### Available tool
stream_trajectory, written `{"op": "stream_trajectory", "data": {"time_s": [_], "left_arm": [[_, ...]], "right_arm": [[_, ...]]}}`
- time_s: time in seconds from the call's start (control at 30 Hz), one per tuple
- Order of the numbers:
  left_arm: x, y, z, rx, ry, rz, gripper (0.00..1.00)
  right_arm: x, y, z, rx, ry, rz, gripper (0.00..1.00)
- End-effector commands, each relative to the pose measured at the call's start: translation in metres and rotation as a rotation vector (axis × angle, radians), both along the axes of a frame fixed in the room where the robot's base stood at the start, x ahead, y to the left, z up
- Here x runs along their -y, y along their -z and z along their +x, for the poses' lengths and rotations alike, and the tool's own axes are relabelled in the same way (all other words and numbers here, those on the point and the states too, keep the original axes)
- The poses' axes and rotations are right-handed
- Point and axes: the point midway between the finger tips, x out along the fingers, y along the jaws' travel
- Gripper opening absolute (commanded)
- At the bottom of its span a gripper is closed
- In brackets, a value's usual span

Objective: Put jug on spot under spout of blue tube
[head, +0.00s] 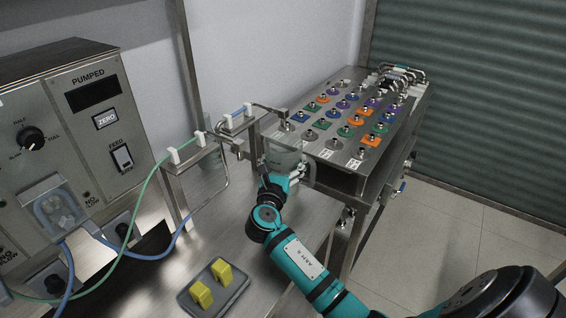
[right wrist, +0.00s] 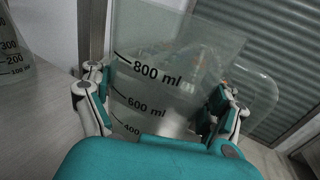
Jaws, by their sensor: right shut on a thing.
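The clear jug (head: 283,154) is held in my right gripper (head: 285,180), near the front left corner of the steel skid. In the right wrist view the jug (right wrist: 150,88) fills the middle, with black ml marks and a finger at each side. Its clear handle (right wrist: 265,92) is at the right. The blue tube (head: 180,232) runs from the pump panel to the tube stand; a blue piece (head: 240,110) shows on the upper bracket, with a thin metal spout (head: 268,107) reaching right. I cannot make out the spot under it. My left gripper is not in view.
A clear vessel (right wrist: 12,55) stands left of the jug. A grey tray (head: 193,299) with yellow blocks lies on the bench. The skid top (head: 318,140) carries several coloured fittings.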

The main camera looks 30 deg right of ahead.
Motion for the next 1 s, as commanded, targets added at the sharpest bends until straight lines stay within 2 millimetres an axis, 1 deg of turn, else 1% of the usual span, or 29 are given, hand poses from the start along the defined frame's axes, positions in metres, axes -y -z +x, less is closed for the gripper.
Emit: {"op": "stream_trajectory", "data": {"time_s": [0.07, 0.1, 0.17, 0.2, 0.43, 0.5, 0.57, 0.67, 0.9, 1.0], "left_arm": [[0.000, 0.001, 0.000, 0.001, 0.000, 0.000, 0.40], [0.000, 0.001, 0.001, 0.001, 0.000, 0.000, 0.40], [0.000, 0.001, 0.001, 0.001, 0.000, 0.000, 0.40], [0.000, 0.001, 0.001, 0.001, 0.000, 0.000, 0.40], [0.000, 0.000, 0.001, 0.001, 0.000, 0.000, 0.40], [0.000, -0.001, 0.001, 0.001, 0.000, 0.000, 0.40], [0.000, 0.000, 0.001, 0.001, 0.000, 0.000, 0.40], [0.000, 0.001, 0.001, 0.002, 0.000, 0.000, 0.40], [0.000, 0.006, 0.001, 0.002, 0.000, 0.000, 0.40], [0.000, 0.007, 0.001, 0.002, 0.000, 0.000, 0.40]], "right_arm": [[0.000, 0.003, 0.000, -0.001, 0.000, -0.001, 0.53], [0.000, 0.003, 0.000, -0.001, 0.000, 0.000, 0.90], [0.000, 0.003, 0.000, -0.001, 0.000, 0.000, 0.98], [0.000, 0.003, 0.000, -0.001, 0.000, 0.000, 1.00], [0.000, 0.002, 0.000, -0.001, 0.000, -0.001, 1.00], [0.000, -0.001, 0.000, 0.001, 0.000, 0.001, 1.00], [-0.004, 0.001, -0.004, -0.001, -0.001, 0.001, 1.00], [-0.016, 0.002, -0.014, -0.001, -0.003, 0.003, 1.00], [-0.052, 0.002, -0.052, -0.001, -0.003, 0.003, 1.00], [-0.065, 0.001, -0.065, -0.001, -0.001, 0.003, 1.00]]}}
